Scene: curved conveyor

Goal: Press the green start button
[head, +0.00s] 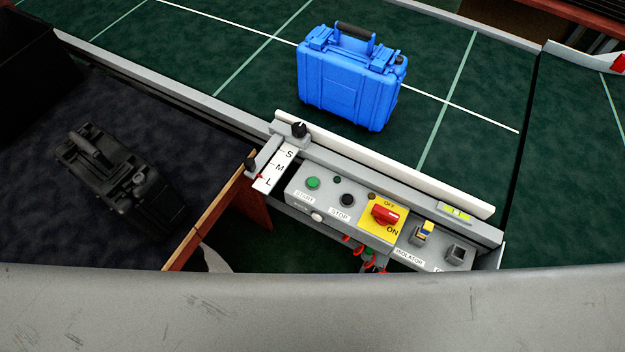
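The green start button (313,183) is a small round button at the left end of a grey control panel (330,205), above a START label. A black stop button (347,200) sits to its right, above a STOP label. Nothing covers the start button. Neither of my grippers shows in the head view.
A red rotary isolator (385,215) on a yellow plate is right of the buttons. A blue case (350,80) stands on the green conveyor (230,65) behind the panel. A black case (120,175) lies at left. A grey surface (310,310) spans the front.

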